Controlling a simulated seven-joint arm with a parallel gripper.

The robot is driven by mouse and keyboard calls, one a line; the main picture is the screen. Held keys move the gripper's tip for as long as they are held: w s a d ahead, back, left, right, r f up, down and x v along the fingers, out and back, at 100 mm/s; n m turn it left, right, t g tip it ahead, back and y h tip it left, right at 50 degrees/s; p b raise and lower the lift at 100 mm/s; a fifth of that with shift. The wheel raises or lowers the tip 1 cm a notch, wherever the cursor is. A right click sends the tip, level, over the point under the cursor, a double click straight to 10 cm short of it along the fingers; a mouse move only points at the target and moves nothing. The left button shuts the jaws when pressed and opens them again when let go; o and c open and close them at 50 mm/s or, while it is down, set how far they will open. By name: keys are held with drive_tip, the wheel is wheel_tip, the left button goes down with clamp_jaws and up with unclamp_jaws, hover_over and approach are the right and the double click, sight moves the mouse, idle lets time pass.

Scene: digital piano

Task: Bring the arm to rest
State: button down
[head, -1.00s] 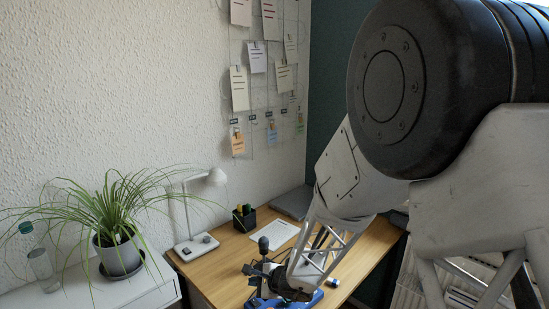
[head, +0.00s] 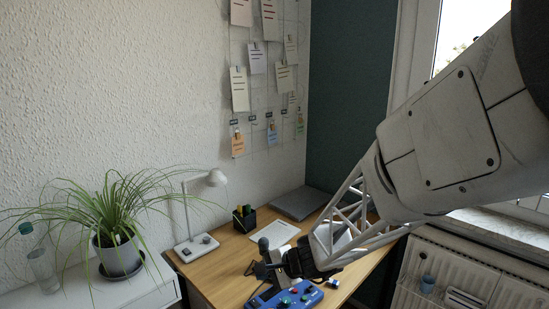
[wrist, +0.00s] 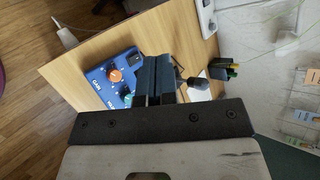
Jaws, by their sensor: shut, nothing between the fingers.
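My gripper (wrist: 153,62) shows in the wrist view as two dark fingers side by side, shut with nothing between them. The fingertips lie over the wooden desk (wrist: 75,62), beside a blue control box (wrist: 97,74) with an orange knob. In the head view my gripper (head: 252,269) is low over the desk, close to the blue box (head: 268,294). I cannot tell whether it touches anything there. My arm reaches down to it from the upper right.
A pen holder (head: 244,219), white lamp (head: 217,179), white sheet (head: 273,232) and grey laptop-like slab (head: 301,204) stand on the desk. A plant (head: 122,258) and bottle (head: 41,265) are on the white cabinet at left. A radiator (head: 480,270) is at right.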

drive_tip(key=s+d+r+n+h, duration=0.4)
drive_tip(key=s+d+r, duration=0.3)
drive_tip(key=s+d, duration=0.3)
drive_tip(key=s+d+r+n+g+h, duration=0.1)
drive_tip(key=s+d+r+n+h, duration=0.4)
drive_tip(key=s+d, duration=0.6)
drive_tip(key=s+r+h, duration=0.1)
drive_tip(key=s+r, duration=0.1)
drive_tip(key=s, duration=0.3)
drive_tip(key=shift+s+n+g, duration=0.15)
drive_tip(key=shift+n+g, duration=0.15)
drive_tip(key=w+a+f+m+y, duration=0.1)
drive_tip(key=w+a+f+m, duration=0.15)
drive_tip(key=w+a, duration=0.45)
drive_tip(key=w+a+f+m+y, duration=0.1)
drive_tip(key=w+a+f+m, duration=0.15)
drive_tip(key=w, duration=0.85)
drive_tip(key=w+a+f+m+y, duration=0.1)
drive_tip(key=w+a+f+m, duration=0.3)
drive_tip(key=w+a+f, duration=0.7)
drive_tip(key=shift+w+a+f, duration=0.35)
drive_tip(key=shift+w+f, duration=1.05)
drive_tip(key=shift+f, duration=0.55)
